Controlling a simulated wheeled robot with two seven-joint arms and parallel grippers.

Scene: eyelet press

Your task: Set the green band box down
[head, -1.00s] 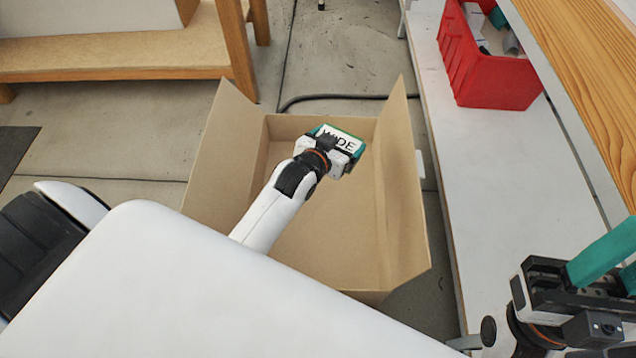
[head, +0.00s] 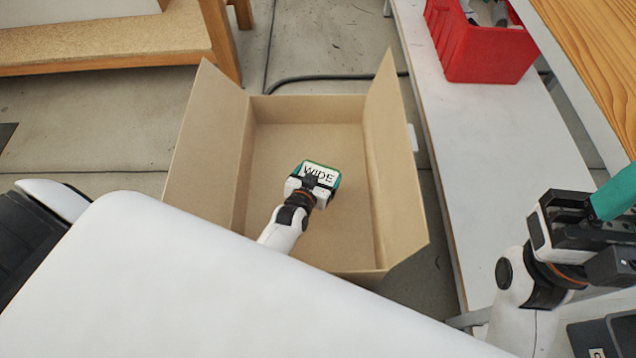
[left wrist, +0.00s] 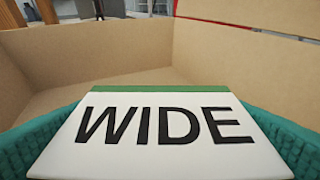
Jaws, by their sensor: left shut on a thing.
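The green band box (head: 319,174) has a white face marked WIDE and a green edge. My left gripper (head: 318,180) is shut on it, inside the open cardboard carton (head: 384,195). In the left wrist view the box (left wrist: 165,150) sits between the two teal fingers, its label facing the camera and a green strip along its far edge. The carton walls (left wrist: 90,55) rise beyond it. Whether the box touches the carton floor cannot be told. My right gripper (head: 610,200) is at the right edge, partly cut off, with one teal finger showing.
The carton's side flaps stand up and out at left and right. A red bin (head: 485,45) with items stands on a white bench (head: 480,150) to the right. A wooden bench (head: 110,40) is at the upper left. A dark cable (head: 320,77) lies behind the carton.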

